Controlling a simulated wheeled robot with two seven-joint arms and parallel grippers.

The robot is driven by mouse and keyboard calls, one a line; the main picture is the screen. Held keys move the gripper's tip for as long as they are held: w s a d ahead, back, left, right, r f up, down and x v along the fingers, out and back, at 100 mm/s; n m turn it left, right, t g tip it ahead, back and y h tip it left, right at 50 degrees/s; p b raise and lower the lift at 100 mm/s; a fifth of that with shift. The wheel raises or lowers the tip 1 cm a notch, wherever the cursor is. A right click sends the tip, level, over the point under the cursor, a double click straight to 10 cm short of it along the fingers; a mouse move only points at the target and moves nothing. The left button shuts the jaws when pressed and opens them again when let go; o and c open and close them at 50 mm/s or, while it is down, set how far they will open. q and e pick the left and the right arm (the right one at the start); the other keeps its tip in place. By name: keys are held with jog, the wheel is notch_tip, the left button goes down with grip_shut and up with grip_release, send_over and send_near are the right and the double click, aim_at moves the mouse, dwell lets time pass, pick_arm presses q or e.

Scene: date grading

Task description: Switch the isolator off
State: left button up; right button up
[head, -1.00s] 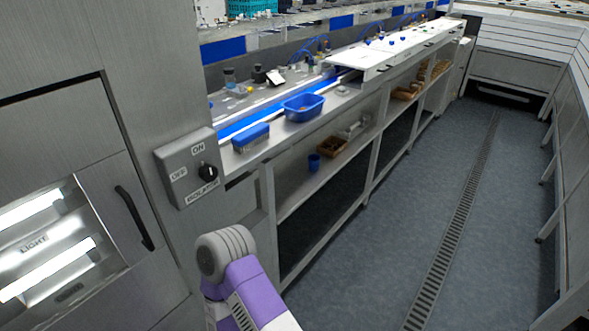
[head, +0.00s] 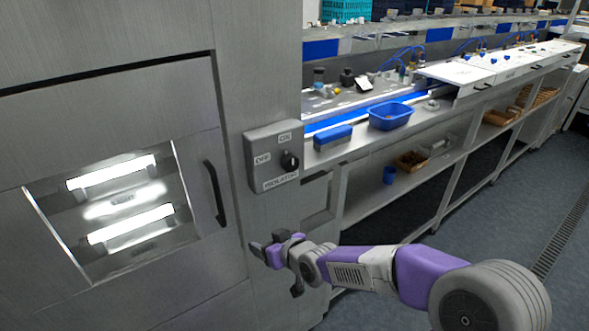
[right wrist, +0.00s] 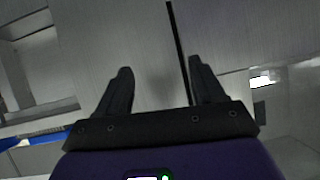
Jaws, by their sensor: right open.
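The isolator (head: 256,180) is a grey box on the steel cabinet wall, in the middle of the head view. Its black rotary knob (head: 289,161) sits at the right of the box face, with ON above it and OFF to its left. The knob looks roughly upright, but its exact pointing is too small to tell. My right gripper (head: 272,250) is below the box, in front of the cabinet, apart from the knob. In the right wrist view its two dark fingers (right wrist: 160,68) are spread and empty, facing bare steel panel. My left gripper is not in view.
A cabinet door with a black handle (head: 215,193) and a lit window (head: 122,208) is left of the isolator. To the right is a bench with a blue belt (head: 350,115), a blue tub (head: 390,116) and a blue brush-like block (head: 332,138). The floor (head: 500,235) is clear.

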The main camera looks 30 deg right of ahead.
jog(key=s+d+r+t, duration=0.2)
jog(key=d+r+t, duration=0.15)
jog(key=r, duration=0.75)
jog(key=t+h, duration=0.1)
jog(key=t, duration=0.2)
send_near(293, 164)
jog(key=w, duration=0.3)
jog(key=shift+g, duration=0.25)
jog(key=w, duration=0.6)
jog(key=shift+w+a+r+b, duration=0.2)
jog(key=shift+a+b, duration=0.1)
jog(key=shift+b, duration=0.05)
jog(key=c, duration=1.1)
